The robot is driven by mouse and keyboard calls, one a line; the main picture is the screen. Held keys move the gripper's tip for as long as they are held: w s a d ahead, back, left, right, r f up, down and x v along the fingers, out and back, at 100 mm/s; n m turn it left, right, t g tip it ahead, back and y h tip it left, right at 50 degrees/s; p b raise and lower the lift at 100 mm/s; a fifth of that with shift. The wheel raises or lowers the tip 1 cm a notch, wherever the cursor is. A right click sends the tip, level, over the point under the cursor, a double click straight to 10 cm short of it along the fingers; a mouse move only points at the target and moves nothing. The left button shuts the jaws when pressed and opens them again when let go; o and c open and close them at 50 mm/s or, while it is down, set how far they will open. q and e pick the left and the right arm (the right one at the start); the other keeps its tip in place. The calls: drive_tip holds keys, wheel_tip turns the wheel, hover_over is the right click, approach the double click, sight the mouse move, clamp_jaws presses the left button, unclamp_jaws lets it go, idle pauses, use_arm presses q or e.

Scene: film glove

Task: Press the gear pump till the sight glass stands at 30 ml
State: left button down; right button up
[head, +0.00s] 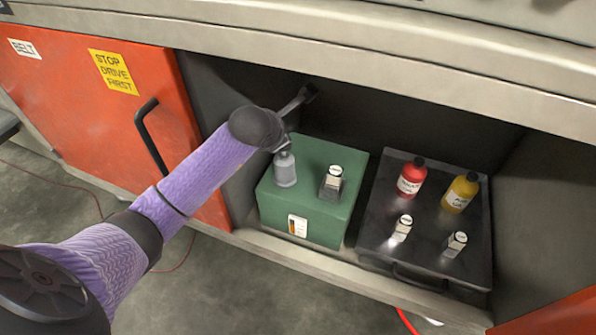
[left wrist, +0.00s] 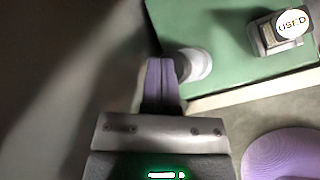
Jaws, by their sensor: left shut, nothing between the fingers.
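The green gear pump box (head: 325,222) stands in the open bay under the bench. Its grey pump plunger (head: 285,171) rises from the top left and also shows as a pale round knob in the left wrist view (left wrist: 196,65). The sight glass (head: 298,226) is a small white panel with an orange-brown strip on the box front; its level is too small to read. My left gripper (head: 284,147) is shut and empty at the plunger top; its purple fingers (left wrist: 161,80) partly cover the plunger in the wrist view. Contact cannot be told. My right gripper is not in view.
A small bottle (head: 331,184) with a white "USED" cap (left wrist: 292,23) stands on the box beside the plunger. A black tray (head: 384,222) to the right holds a red bottle (head: 411,178), a yellow bottle (head: 460,194) and two small white-topped bottles. An orange door (head: 100,110) is at left.

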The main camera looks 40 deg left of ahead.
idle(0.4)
use_arm(q)
drive_tip(key=shift+f, duration=0.45)
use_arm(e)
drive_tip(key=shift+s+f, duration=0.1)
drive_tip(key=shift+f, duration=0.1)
use_arm(q)
drive_tip(key=shift+f+b, duration=0.55)
drive_tip(key=shift+b, duration=0.1)
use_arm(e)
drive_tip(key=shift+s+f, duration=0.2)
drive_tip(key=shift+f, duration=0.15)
use_arm(q)
drive_tip(key=shift+r, duration=0.1)
drive_tip(key=shift+r+p, duration=0.75)
drive_tip(key=shift+r, duration=0.15)
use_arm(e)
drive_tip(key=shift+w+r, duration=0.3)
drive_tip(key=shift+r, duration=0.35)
use_arm(q)
wheel_tip(320, 180, up, 6)
drive_tip(key=p, duration=0.4)
drive_tip(key=shift+r, duration=0.25)
drive_tip(key=shift+f, duration=0.25)
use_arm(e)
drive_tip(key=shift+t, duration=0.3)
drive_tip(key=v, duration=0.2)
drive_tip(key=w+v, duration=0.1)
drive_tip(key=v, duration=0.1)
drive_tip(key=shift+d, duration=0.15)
